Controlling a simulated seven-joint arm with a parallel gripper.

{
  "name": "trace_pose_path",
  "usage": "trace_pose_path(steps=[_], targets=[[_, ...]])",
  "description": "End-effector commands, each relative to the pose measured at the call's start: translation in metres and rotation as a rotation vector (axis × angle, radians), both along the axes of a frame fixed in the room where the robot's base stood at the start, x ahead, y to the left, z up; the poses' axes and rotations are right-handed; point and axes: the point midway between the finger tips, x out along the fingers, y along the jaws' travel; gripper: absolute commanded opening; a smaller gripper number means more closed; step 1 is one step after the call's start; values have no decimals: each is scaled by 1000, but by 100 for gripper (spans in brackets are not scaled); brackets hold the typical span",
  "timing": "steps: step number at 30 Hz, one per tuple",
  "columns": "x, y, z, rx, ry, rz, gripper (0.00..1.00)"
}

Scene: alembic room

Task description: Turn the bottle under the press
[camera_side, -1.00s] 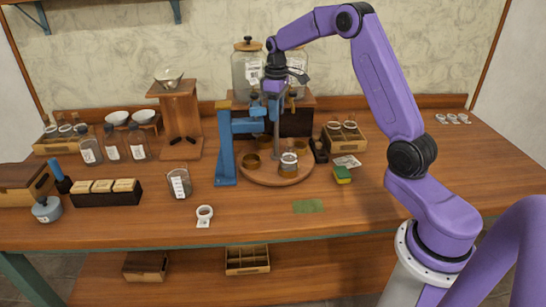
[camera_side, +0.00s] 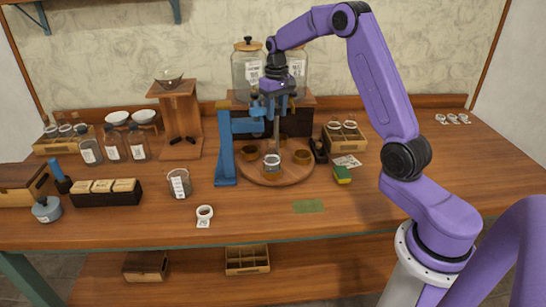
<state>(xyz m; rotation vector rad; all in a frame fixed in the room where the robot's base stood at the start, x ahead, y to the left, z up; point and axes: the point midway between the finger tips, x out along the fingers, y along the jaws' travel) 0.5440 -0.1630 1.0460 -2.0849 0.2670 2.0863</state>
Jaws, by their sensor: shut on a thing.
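The blue press (camera_side: 226,150) stands upright on the bench, with its arm reaching right over a round wooden turntable (camera_side: 300,177). A small glass bottle (camera_side: 272,163) with a pale top stands upright in a holder at the turntable's front. Brown ring holders (camera_side: 302,156) sit to its right and left. My gripper (camera_side: 270,98) is above the turntable, beside the press head. It is shut on what looks like the top of the grey upright post (camera_side: 277,127) rising from the turntable. The fingers are small and partly hidden by the press parts.
A sponge (camera_side: 342,174) and a wooden crate (camera_side: 344,137) are at right. Large glass jars (camera_side: 247,68) stand behind. The front right bench is clear except for a green mat (camera_side: 308,206).

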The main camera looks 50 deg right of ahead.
Motion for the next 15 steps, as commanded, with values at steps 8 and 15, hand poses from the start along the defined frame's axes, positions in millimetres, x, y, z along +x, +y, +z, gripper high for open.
trace_pose_path(steps=[8,15], targets=[[0,0,1,-1,-2,-11,8],[0,0,1,-1,-2,-217,8]])
